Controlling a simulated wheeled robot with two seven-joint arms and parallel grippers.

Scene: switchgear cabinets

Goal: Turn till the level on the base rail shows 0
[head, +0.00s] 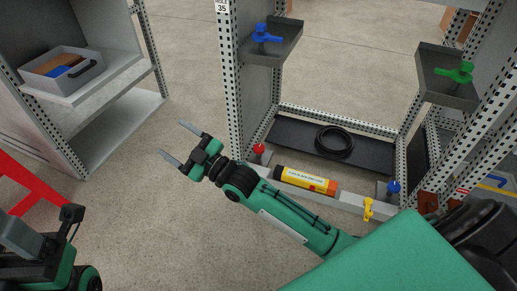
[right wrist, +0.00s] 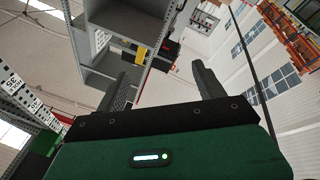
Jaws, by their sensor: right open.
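A yellow tube with a black end, an orange end and a printed label (head: 305,180) lies along the pale base rail (head: 345,203) of the open cabinet frame; it may be the level, but no reading is legible. A red knob (head: 258,149) stands at the rail's left end, a yellow one (head: 368,207) at its front and a blue one (head: 393,187) near its right end. My right gripper (head: 170,138) is open and empty, left of the rail and apart from the knobs; its spread fingers show in the right wrist view (right wrist: 162,75).
A blue handle (head: 265,34) and a green handle (head: 460,73) sit on grey brackets on the frame's posts. A coiled black cable (head: 334,142) lies inside. A grey bin (head: 62,68) is on the left shelf. The concrete floor between the cabinets is clear.

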